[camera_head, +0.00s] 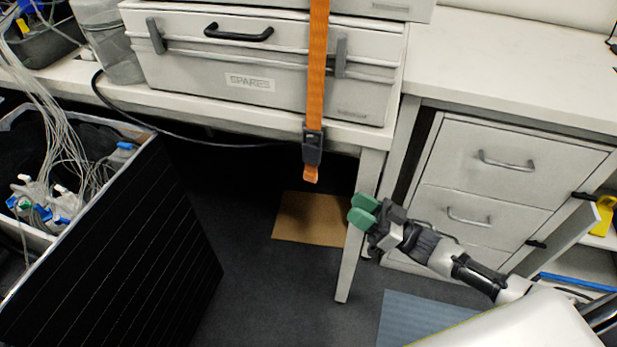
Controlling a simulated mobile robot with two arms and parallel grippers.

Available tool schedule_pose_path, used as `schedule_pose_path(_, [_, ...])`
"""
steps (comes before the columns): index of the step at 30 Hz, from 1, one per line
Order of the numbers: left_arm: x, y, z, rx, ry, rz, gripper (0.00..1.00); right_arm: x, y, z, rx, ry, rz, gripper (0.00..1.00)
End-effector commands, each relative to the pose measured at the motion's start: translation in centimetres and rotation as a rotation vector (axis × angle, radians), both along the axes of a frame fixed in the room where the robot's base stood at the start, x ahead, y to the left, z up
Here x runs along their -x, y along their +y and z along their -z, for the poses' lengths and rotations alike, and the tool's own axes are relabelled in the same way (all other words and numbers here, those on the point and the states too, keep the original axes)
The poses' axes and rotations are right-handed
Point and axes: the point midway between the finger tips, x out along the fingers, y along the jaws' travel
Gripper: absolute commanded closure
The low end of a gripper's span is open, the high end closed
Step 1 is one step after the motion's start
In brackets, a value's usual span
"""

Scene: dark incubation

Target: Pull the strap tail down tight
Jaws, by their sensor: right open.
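An orange strap (317,62) runs down over the front of the grey SPARES case on the bench. It enters a dark buckle (313,145) at the bench's front edge. A short orange strap tail (310,174) hangs just below the buckle. My right gripper (363,211), with green fingertips, is open and empty. It is below and to the right of the tail, apart from it, in front of the bench leg. My left gripper is not in view.
The SPARES case (195,82) sits on the white bench. A bench leg (359,225) stands behind my right gripper. A drawer cabinet (480,185) is at right, and a dark bin with cables (130,235) at left. Cardboard (308,218) lies on the floor.

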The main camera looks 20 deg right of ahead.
Motion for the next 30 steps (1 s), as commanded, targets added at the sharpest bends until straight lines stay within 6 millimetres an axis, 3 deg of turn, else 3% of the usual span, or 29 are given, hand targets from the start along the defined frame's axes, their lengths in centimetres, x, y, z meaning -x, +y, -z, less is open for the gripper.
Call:
schedule_pose_path(5, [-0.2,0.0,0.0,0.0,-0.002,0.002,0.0,0.5,-0.7,0.5,0.002,0.002,0.001,0.6])
schedule_pose_path(19, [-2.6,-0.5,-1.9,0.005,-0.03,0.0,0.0,5.4,-6.9,3.7,0.001,0.003,0.001,0.6])
schedule_pose_path(30, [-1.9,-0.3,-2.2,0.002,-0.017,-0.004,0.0,6.2,-7.9,4.1,0.001,-0.001,0.0,0.6])
